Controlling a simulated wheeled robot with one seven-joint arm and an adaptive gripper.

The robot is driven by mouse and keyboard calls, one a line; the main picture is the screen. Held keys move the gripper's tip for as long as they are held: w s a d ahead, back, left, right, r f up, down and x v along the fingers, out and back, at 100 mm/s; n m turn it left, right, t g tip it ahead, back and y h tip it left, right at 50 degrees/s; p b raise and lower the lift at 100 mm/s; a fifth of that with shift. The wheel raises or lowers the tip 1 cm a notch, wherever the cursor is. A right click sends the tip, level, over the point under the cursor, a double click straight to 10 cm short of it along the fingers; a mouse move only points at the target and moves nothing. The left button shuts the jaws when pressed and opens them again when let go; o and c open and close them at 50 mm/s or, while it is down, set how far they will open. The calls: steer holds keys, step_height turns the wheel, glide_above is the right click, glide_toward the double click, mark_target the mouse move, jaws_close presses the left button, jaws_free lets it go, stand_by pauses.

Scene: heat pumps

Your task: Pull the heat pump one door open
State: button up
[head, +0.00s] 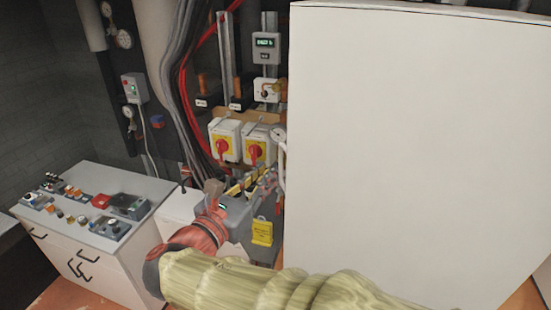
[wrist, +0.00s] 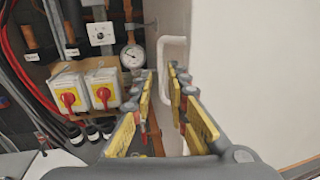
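The heat pump door is a large plain white panel (head: 415,150) filling the right of the head view; its white surface (wrist: 235,70) also fills the right of the wrist view. A white loop handle (wrist: 172,42) is at its left edge, and part of it shows in the head view (head: 280,155). My gripper (wrist: 163,80) is open, its yellow-padded fingers pointing at the handle. The handle's lower part lies in line with the gap between the fingers; whether they touch it I cannot tell. In the head view my gripper (head: 268,180) is beside the door's left edge.
Two yellow-and-white boxes with red rotary switches (head: 240,145) are on the wall left of the handle. A pressure gauge (wrist: 132,56) is close by. Cables and pipes (head: 185,80) run behind. A white control console (head: 90,215) stands at the left.

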mark_target(280, 158)
steer(key=shift+p+x, duration=0.45)
steer(key=shift+x, duration=2.25)
steer(key=shift+s, duration=0.1)
jaws_close()
